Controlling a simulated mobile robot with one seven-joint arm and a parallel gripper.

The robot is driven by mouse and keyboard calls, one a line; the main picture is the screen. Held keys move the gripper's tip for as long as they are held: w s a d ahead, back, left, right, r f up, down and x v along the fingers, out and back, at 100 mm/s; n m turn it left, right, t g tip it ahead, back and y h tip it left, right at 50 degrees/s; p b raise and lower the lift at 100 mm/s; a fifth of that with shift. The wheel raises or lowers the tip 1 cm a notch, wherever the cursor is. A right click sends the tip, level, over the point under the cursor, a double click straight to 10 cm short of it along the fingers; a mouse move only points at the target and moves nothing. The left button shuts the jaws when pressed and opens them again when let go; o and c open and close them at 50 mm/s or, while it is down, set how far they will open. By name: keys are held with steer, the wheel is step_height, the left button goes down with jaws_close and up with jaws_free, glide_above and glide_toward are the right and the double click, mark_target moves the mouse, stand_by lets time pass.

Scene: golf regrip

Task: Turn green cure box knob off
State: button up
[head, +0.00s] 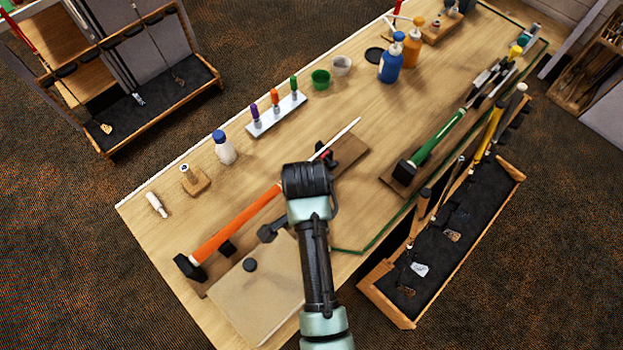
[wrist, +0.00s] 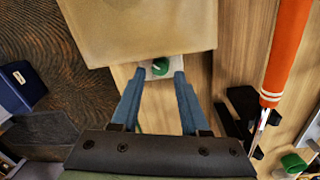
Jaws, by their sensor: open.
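The green knob (wrist: 160,66) sits on a small pale plate at the edge of the beige cure box (wrist: 135,28) in the wrist view. The knob is small, and I cannot tell its setting. My gripper (wrist: 158,76) is open, with one blue-grey fingertip on each side of the knob in the picture. I cannot tell whether they touch it. In the head view the beige box (head: 262,300) lies at the table's near end; the knob and my fingers are hidden there.
An orange-gripped club (head: 235,225) lies in black holders beside the box. A green-gripped club (head: 440,135) lies farther right. A club rack (head: 515,172) stands along the table's right edge. Bottles (head: 391,62) and several small tools stand toward the back.

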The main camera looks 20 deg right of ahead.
steer(key=shift+s+f, duration=0.1)
steer(key=shift+f, duration=1.45)
jaws_close()
